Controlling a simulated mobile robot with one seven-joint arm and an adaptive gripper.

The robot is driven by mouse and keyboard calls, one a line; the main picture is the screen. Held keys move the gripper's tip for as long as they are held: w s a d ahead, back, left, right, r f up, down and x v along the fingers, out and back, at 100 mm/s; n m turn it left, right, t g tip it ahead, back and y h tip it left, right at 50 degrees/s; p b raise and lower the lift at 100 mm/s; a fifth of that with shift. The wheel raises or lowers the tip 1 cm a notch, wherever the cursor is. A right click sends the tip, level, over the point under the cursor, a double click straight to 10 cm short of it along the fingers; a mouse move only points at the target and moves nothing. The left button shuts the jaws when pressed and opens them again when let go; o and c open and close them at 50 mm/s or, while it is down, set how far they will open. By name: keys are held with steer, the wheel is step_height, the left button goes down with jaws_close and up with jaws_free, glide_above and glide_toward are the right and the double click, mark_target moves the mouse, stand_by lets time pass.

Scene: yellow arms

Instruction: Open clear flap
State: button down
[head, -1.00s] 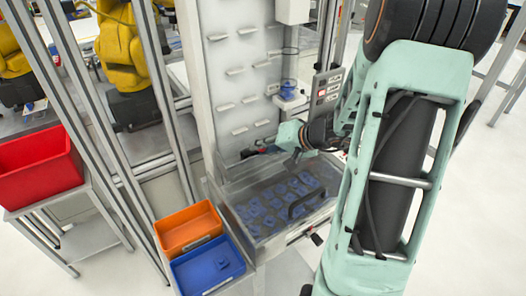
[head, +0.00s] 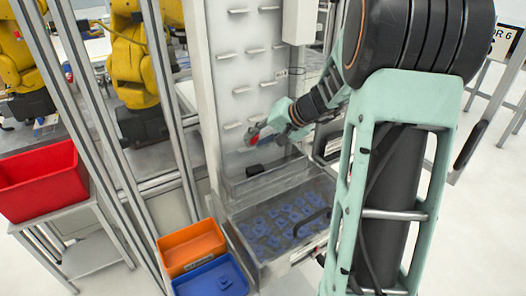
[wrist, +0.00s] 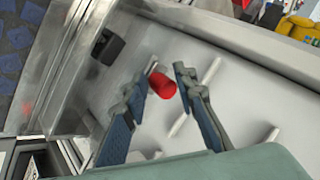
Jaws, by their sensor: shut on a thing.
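The clear flap (head: 290,195) lies closed over a metal bin, with several blue parts (head: 270,228) showing beneath it. Its black handle (head: 312,221) is at the front right, partly hidden by my arm. My gripper (head: 256,139) is behind and above the flap, close to the white pegged panel, and apart from the handle. In the wrist view, my gripper (wrist: 163,84) has its two fingers on either side of a small red cylinder (wrist: 162,85) at their tips. The flap's handle is not seen in the wrist view.
The white panel (head: 235,85) with several pegs stands behind the bin. A black block (head: 256,170) is on its lower part. Orange (head: 190,247) and blue (head: 212,280) trays sit left of the bin. A red bin (head: 40,180) is at far left, beyond metal posts.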

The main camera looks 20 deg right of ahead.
mark_target(250, 150)
steer(key=shift+w+a+r+p, duration=0.25)
steer(key=shift+w+p, duration=0.1)
steer(key=shift+w, duration=0.25)
steer(key=shift+w+a+r+p, duration=0.1)
steer(key=shift+w+a+p, duration=0.15)
steer(key=shift+w, duration=0.3)
steer(key=shift+w+r+g+p, duration=0.15)
steer(key=shift+w+g+p, duration=0.35)
steer(key=shift+g+p, duration=0.3)
steer(key=shift+w, duration=0.15)
steer(key=c, duration=1.9)
jaws_free()
steer(key=shift+o, duration=0.7)
steer(key=shift+w+f, duration=0.2)
steer(key=shift+w, duration=0.25)
